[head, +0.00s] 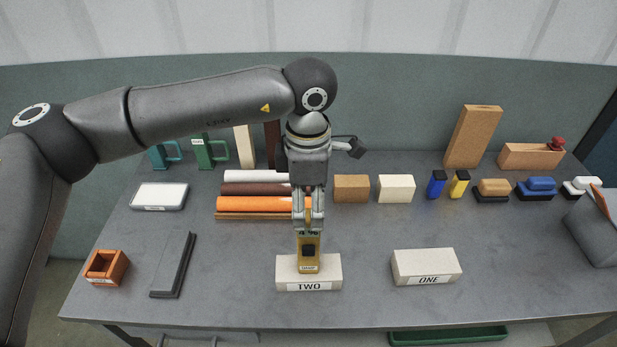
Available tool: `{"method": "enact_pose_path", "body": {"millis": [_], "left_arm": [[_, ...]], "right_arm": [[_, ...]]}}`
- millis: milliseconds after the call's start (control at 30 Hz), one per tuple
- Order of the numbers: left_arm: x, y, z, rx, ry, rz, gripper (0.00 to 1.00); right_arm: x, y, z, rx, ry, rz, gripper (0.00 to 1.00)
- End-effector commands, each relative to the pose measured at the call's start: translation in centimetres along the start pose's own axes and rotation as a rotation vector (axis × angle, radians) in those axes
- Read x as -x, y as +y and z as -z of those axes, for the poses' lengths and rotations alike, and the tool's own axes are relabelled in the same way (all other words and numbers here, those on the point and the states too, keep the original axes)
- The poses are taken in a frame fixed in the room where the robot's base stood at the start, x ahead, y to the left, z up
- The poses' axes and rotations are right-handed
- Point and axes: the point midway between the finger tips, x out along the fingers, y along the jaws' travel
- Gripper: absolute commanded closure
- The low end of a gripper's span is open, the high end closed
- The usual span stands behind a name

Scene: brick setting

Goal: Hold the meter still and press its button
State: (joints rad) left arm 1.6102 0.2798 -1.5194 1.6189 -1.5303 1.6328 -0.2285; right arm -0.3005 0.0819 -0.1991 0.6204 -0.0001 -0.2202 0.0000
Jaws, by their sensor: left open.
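The meter (309,263) is a small yellow block with a dark face and a small label. It stands at the pale block marked TWO (335,284), near the middle of the table's front. My left gripper (309,230) points down right at the meter's top end and is open. Its fingers overlap the top of the meter in this view, so I cannot tell whether they touch it. I cannot make out the button clearly; the dark patch on the face may include it. My right gripper is out of view.
A pale block marked ONE (426,267) stands to the right. An orange-brown box (106,267) and a dark grey bar (173,264) lie to the left. Coloured rolls (252,204), blocks and brushes line the back. The table (370,235) is bare between the two marked blocks.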

Motion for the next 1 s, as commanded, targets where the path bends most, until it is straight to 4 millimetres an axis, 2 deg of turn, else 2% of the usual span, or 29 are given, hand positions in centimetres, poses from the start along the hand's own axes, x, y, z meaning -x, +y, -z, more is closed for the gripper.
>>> {"method": "enact_pose_path", "body": {"millis": [100,300,667,1000], "left_arm": [[-1.8,-0.1,0.0,-0.001,0.0,0.002,0.41],[-3.9,0.0,0.0,0.0,0.0,0.001,0.41],[-4.5,0.0,-0.1,0.0,-0.002,0.0,0.41],[-4.5,0.0,-0.1,0.0,-0.002,0.0,0.83]], "right_arm": [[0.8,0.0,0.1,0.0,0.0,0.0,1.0],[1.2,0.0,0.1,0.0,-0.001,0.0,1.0],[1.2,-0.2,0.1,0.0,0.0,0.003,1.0],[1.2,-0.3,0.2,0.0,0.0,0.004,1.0]]}}
